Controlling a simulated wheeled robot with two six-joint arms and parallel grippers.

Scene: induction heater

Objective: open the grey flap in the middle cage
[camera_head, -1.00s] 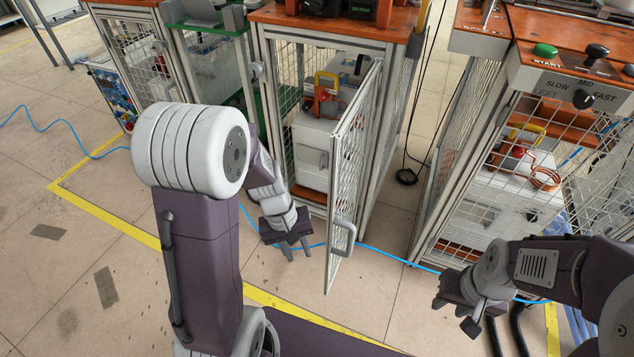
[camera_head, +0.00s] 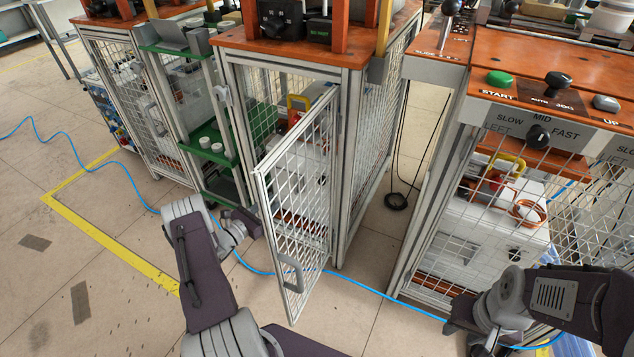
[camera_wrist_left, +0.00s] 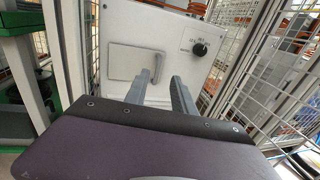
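The middle cage stands in the head view with its mesh door (camera_head: 290,215) swung outward. The white box inside shows only through the mesh there, and its flap is hard to make out. In the left wrist view the grey flap (camera_wrist_left: 127,64) looks closed on the white panel (camera_wrist_left: 178,27), with an upright grey handle (camera_wrist_left: 158,69) at its right side. My left gripper (camera_wrist_left: 161,80) is open and empty, its two fingers pointing at the panel below the handle. In the head view my left gripper (camera_head: 240,224) is low, left of the door. My right gripper (camera_head: 475,340) is at lower right, its fingers unclear.
A black knob (camera_wrist_left: 199,49) sits right of the flap. Mesh stands close on the right in the wrist view. A green-shelved rack (camera_head: 212,150) is left of the cage. Another cage with a control panel (camera_head: 540,125) stands right. A blue cable (camera_head: 365,288) crosses the floor.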

